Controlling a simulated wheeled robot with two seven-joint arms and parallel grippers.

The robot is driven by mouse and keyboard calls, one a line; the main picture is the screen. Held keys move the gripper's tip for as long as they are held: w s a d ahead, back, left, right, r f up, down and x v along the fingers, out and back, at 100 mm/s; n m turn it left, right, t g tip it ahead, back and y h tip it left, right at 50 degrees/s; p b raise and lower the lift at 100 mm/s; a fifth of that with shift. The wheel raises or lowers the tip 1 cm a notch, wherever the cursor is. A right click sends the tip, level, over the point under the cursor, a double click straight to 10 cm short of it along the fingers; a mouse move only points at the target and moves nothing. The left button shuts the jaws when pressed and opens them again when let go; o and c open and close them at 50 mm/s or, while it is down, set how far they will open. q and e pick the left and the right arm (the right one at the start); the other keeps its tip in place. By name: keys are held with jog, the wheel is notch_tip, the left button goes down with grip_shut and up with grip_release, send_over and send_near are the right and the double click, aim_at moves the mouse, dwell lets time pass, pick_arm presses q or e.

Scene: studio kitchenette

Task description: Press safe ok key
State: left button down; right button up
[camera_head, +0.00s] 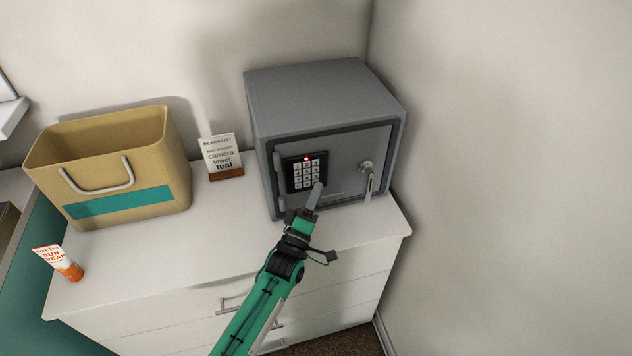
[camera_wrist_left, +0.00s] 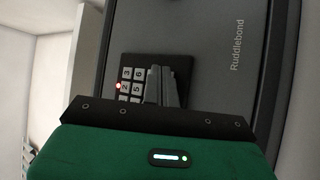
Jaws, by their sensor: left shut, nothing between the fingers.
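The grey safe (camera_head: 325,95) stands on the white dresser against the corner, its door shut. Its black keypad (camera_head: 305,172) has several pale keys and a lit red light at the top; it also shows sideways in the left wrist view (camera_wrist_left: 126,68). My left gripper (camera_head: 317,186) is shut and empty, its fingertips at the lower right of the keypad. In the left wrist view the shut fingers (camera_wrist_left: 160,88) cover part of the keypad, so the ok key is hidden there. I cannot tell whether the fingertips touch a key. My right gripper is not in view.
A lever handle (camera_head: 369,181) sticks out at the right of the safe door.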

pick_arm(q)
jog(key=shift+s+d, duration=0.2)
jog(key=shift+s, duration=0.4)
jog(key=shift+s, duration=0.1)
jog(key=s, duration=0.1)
jog(key=s+d+p, duration=0.1)
jog(key=s, duration=0.1)
jog(key=s+p, duration=0.1)
jog(key=shift+s+d, duration=0.3)
jog(key=shift+a, duration=0.1)
dwell(0.5)
